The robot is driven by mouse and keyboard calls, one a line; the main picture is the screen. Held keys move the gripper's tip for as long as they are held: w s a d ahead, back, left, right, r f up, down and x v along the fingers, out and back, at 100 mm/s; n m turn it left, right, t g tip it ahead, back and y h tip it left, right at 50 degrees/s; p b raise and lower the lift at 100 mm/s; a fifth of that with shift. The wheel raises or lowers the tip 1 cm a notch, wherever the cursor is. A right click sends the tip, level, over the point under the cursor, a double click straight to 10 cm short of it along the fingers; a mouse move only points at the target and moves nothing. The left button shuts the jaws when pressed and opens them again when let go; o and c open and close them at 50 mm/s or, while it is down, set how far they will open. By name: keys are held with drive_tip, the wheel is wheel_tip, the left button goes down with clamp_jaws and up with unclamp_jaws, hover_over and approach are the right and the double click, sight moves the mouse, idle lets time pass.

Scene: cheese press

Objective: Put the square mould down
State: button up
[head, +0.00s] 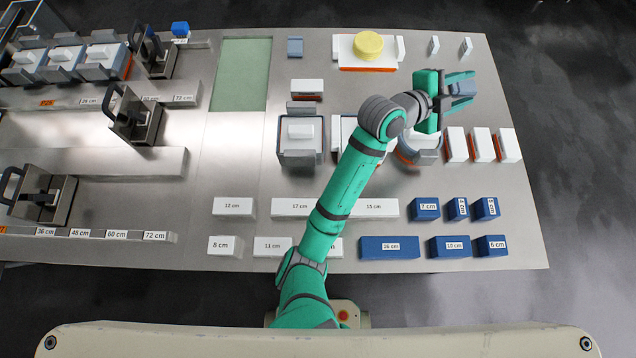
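My gripper (469,88) is at the upper right, over the right part of the steel table, with its teal fingers pointing right. A similar small grey-blue square piece (295,47) lies at the back of the table, right of the green mat.
A yellow round cheese (368,44) stands on a white block at the back. White blocks (481,145) stand in front of my gripper. Grey box (299,155), labelled white blocks (234,206) and blue blocks (390,247) lie nearer. The green mat (241,75) is bare. Presses (137,118) stand left.

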drive_tip(key=s+a+f+n+t+y, duration=0.45)
drive_tip(key=s+a+f+n, duration=0.25)
drive_tip(key=a+n, duration=0.25)
drive_tip(key=s+a+f+n+t+y, duration=0.45)
drive_tip(key=s+a+f+n, duration=0.25)
drive_tip(key=a+n, duration=0.25)
drive_tip(key=s+a+n+y, duration=0.1)
drive_tip(key=s+a+y, duration=0.1)
drive_tip(key=s+a, duration=0.5)
drive_tip(key=s+a+n+g+y, duration=0.1)
drive_tip(key=s+a, duration=0.6)
drive_tip(key=s, duration=0.7)
drive_tip(key=shift+s+a+r+n+y, duration=0.15)
drive_tip(key=shift+s+r+n+y, duration=0.25)
drive_tip(key=shift+n+y, duration=0.25)
drive_tip(key=shift+c, duration=0.3)
